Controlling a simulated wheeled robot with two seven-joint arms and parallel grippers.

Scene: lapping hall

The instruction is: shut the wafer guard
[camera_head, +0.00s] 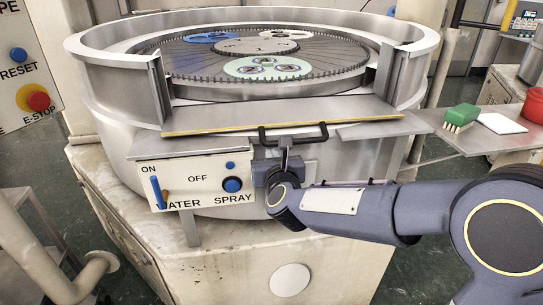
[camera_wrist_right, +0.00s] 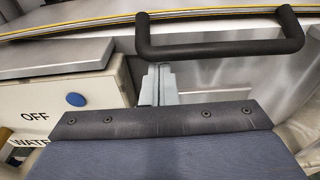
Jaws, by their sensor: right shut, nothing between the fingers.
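The wafer guard (camera_head: 285,113) is a flat metal flap with a yellow front edge, lying folded down and outward across the gap in the round machine's rim. Its black handle (camera_head: 321,131) sticks out at the front edge and also crosses the top of the right wrist view (camera_wrist_right: 225,48). My right gripper (camera_head: 285,146) is shut and empty, just under the handle. In the right wrist view its closed fingers (camera_wrist_right: 158,84) stand below the handle's left part; I cannot tell if they touch it. My left gripper is not in view.
Behind the flap is the toothed lapping plate (camera_head: 205,62) with coloured carriers. A control box (camera_head: 207,170) with a lever and blue buttons sits left of my gripper. A side shelf (camera_head: 475,140) at right holds a green brush (camera_head: 462,114), a white pad and a red container.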

